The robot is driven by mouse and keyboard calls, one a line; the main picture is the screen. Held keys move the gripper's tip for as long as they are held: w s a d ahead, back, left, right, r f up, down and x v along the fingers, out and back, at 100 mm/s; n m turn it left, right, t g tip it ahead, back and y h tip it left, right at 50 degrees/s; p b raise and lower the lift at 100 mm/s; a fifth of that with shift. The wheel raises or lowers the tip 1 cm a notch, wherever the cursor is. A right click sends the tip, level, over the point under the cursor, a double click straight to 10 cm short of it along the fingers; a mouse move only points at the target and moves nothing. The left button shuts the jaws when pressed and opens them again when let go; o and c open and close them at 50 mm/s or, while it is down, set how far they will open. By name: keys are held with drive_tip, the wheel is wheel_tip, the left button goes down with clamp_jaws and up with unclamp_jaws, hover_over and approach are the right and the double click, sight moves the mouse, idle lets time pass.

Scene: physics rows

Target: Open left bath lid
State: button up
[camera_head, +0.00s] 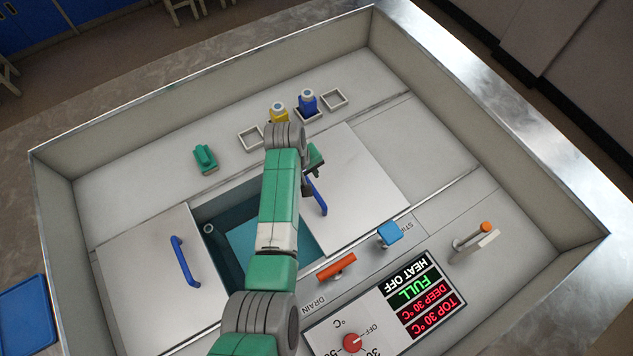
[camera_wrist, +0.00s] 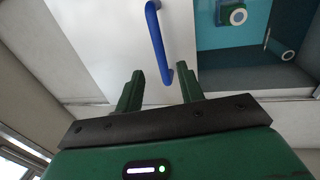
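Two pale flat lids lie either side of an opening with teal liquid. The picture-left lid (camera_head: 150,290) has a blue handle (camera_head: 183,262). The picture-right lid (camera_head: 355,185) has a blue handle (camera_head: 318,197). I cannot tell which one the task calls left. My gripper (camera_head: 313,172) is over the picture-right lid, near the far end of its handle. In the wrist view my gripper (camera_wrist: 160,80) is open, with nothing between its fingers. The blue handle (camera_wrist: 158,40) lies ahead of them, its near end close to the right finger; contact cannot be told.
A yellow bottle (camera_head: 278,112) and blue bottle (camera_head: 307,102) stand behind my gripper, by square holders (camera_head: 334,99). A green block (camera_head: 205,158) lies at the back left. In front are a red-orange lever (camera_head: 337,267), a blue knob (camera_head: 389,233) and a display (camera_head: 425,295).

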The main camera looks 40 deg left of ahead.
drive_tip(key=f, duration=0.2)
drive_tip(key=w+f+b, duration=0.1)
drive_tip(key=f, duration=0.2)
drive_tip(key=f+b, duration=0.1)
drive_tip(key=f, duration=0.1)
drive_tip(key=shift+w+d+f, duration=0.2)
drive_tip(key=shift+d, duration=0.1)
clamp_jaws()
